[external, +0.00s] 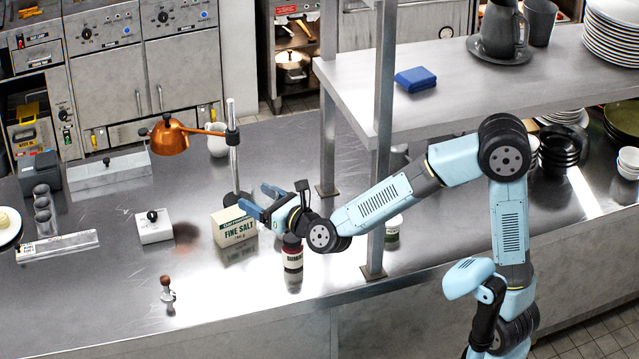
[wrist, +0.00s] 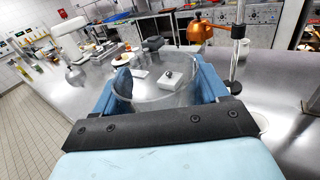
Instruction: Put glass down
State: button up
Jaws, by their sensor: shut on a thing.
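My gripper (external: 256,199) reaches out to the left over the steel counter (external: 200,300). In the wrist view its blue fingers (wrist: 160,92) are shut on a clear glass (wrist: 145,101), one on each side. The glass is see-through, with its round rim showing. I cannot make the glass out in the external view, nor tell how high its bottom is above the counter.
A fine salt box (external: 233,232) and a labelled jar (external: 292,262) stand close to my gripper. A copper lamp (external: 172,136) on a post stands behind. A white block with a black knob (external: 153,227) is farther left. A shelf post (external: 379,180) stands beside my arm. The front-left counter is mostly clear.

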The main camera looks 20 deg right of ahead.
notch_tip(320, 180, down, 12)
jog(key=n+g+y, duration=0.2)
jog(key=w+a+f, duration=0.3)
jog(key=f, duration=0.1)
jog(key=w+a+f, duration=0.3)
jog(key=w+f, duration=0.1)
jog(key=f, duration=0.1)
jog(key=w+a+f, duration=0.3)
jog(key=f, duration=0.1)
jog(key=shift+w+f, duration=0.2)
jog(key=shift+w, duration=0.2)
jog(key=shift+d, duration=0.1)
jog(key=shift+f, duration=0.1)
jog(key=o, duration=1.2)
